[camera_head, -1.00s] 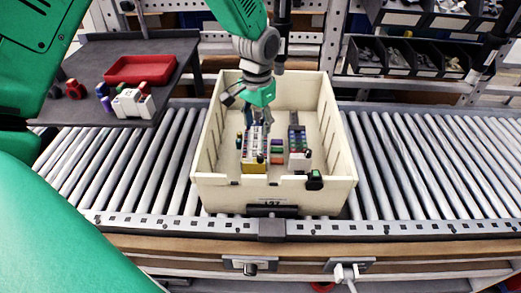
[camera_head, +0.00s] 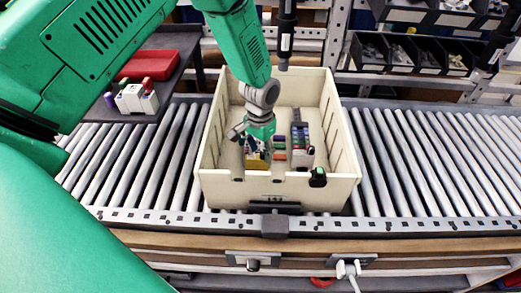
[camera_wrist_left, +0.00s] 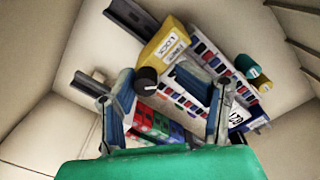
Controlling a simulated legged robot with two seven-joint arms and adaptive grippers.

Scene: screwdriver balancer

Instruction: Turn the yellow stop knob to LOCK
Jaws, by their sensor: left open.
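The yellow stop block (camera_wrist_left: 163,42) has a white label with the word LOCK and shows at the top middle of the left wrist view. A round black knob (camera_wrist_left: 146,80) sits at its near end; its exact setting is unclear. In the head view the yellow block (camera_head: 257,163) is partly hidden under my left gripper (camera_head: 258,150), inside the cream bin. In the left wrist view my left gripper (camera_wrist_left: 168,86) is open, with the knob beside its left fingertip. I cannot tell whether they touch. My right gripper is not in view.
The cream bin (camera_head: 225,187) stands on the roller conveyor (camera_head: 420,160), its walls around my gripper. Rows of terminal blocks (camera_head: 302,150) stand inside it. A black hanging tool (camera_head: 287,38) is behind the arm. A dark side table carries a red tray (camera_head: 152,64).

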